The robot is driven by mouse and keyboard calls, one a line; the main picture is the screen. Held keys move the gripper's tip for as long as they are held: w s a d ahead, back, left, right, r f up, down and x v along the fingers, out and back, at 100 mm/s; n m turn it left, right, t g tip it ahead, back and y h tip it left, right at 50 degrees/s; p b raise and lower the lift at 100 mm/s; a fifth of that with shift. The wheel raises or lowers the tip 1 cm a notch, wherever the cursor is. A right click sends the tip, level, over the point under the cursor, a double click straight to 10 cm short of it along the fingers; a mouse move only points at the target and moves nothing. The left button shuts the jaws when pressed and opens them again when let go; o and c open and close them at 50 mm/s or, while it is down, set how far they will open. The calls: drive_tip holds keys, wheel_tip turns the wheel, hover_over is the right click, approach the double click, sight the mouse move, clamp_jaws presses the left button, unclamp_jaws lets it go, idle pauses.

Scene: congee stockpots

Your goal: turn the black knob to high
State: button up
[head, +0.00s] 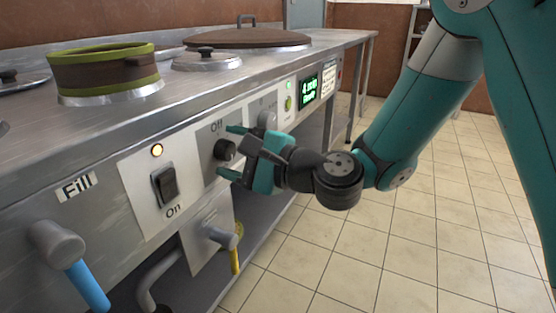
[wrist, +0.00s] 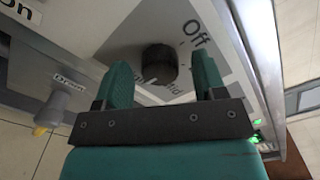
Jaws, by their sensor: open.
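The black knob (head: 224,150) is on a grey plate on the front panel, below the printed word "Off". In the wrist view the black knob (wrist: 159,64) lies ahead of my fingers, with "Off" to its upper right and other lettering partly hidden below it. My gripper (head: 229,151) is in front of the panel with its teal fingers open, one above and one below the knob. In the wrist view my gripper (wrist: 163,85) has its fingers spread to either side of the knob. I cannot tell whether they touch it. The knob's pointer is not clear.
A black rocker switch (head: 165,186) marked "On" and a lit amber lamp (head: 157,150) are left of the knob. A blue-handled tap (head: 80,270) and a yellow-handled drain valve (head: 234,255) stick out below. A green display (head: 308,91) is to the right. Tiled floor is open at right.

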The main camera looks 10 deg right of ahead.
drive_tip(key=b+v, duration=1.6)
drive_tip(key=v, duration=0.1)
drive_tip(key=shift+d+b, duration=0.2)
drive_tip(key=shift+b, duration=0.1)
drive_tip(key=shift+s, duration=0.15)
